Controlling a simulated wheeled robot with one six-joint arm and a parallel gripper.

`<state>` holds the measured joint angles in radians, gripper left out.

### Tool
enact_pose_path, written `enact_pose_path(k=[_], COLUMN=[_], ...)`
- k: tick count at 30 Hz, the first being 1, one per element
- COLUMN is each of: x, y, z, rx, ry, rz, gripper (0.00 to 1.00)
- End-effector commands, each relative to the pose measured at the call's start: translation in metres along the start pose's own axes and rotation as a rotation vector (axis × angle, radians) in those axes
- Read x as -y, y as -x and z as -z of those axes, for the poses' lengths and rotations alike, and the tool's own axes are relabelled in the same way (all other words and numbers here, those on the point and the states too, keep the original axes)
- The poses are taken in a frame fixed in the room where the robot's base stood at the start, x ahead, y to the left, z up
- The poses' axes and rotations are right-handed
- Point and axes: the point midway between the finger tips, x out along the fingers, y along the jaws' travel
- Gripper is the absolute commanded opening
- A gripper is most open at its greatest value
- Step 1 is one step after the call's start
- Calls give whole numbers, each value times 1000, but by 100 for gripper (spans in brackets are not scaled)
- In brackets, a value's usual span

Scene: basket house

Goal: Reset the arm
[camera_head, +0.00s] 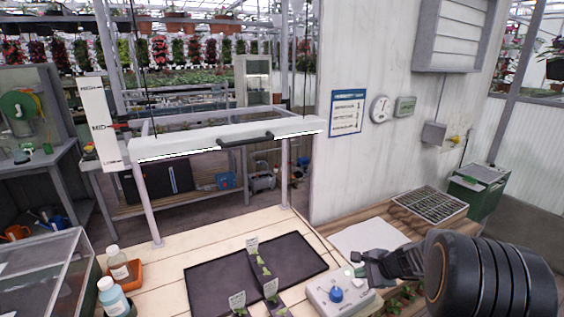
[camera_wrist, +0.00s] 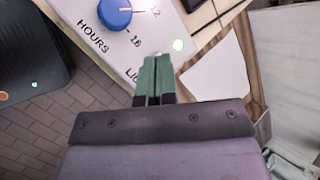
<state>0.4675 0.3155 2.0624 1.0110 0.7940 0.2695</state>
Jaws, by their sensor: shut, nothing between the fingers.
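My gripper (camera_head: 358,264) is shut and empty at the right of the workbench. It is over or just beside the far right edge of a pale control box (camera_head: 325,303) with a blue knob (camera_head: 336,294). I cannot tell whether the fingertips touch the box. My arm comes in from the right.
A black tray (camera_head: 215,283) with labelled seedlings lies left of the box. Two bottles (camera_head: 117,262) stand at the left. A white lamp bar (camera_head: 230,138) with a dark handle hangs above the bench. A white sheet (camera_head: 365,238) and seed tray (camera_head: 430,204) lie behind my gripper.

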Motion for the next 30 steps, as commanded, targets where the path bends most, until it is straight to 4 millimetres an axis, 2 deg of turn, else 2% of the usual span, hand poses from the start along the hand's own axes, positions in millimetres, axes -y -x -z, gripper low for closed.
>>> enact_pose_path(k=[2,6,12,15,19,24,30], x=[-25,-67,-109,-119,-122,-118,-117], y=[9,37,82,98,112,120,120], z=[-15,-60,-106,-121,-139,-160,-166], rx=[-3,-10,-67,-113,-167,-200,-199], ry=[170,598,1132,1309,1443,1519,1542], rz=[-105,-317,-539,-588,-585,-531,-518], gripper=[0,0,0,0,0,0,0])
